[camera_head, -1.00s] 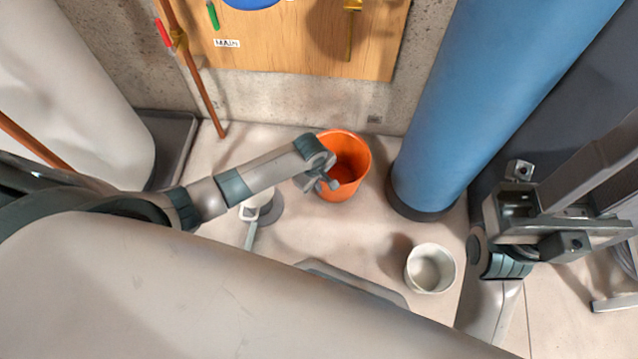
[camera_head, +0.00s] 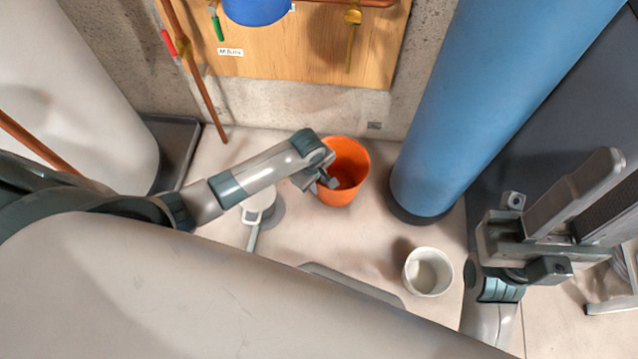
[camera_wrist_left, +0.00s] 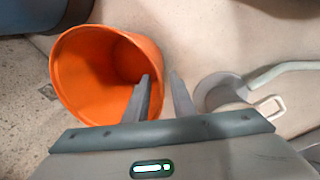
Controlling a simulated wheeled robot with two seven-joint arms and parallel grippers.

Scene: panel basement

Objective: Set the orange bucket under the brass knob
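The orange bucket (camera_head: 350,150) stands upright on the floor in front of the wall, left of the blue cylinder. My left gripper (camera_head: 322,184) is at its left, near side in the head view. In the left wrist view the fingers (camera_wrist_left: 163,92) are apart, one over the bucket's (camera_wrist_left: 75,75) opening and one outside its wall. I cannot tell whether they touch the wall. A brass fitting (camera_head: 353,16) with a brass stem hanging down is on the wooden board, above and behind the bucket; no other brass knob is clear. My right gripper (camera_head: 605,180) is open and empty at the right.
A white pot (camera_head: 428,272) stands on the floor at right front. A pale long-handled vessel (camera_head: 258,203) is left of the bucket, partly under my left arm. The blue cylinder (camera_head: 470,110) blocks the right; a copper pipe (camera_head: 205,90) runs down at left. Floor between bucket and white pot is clear.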

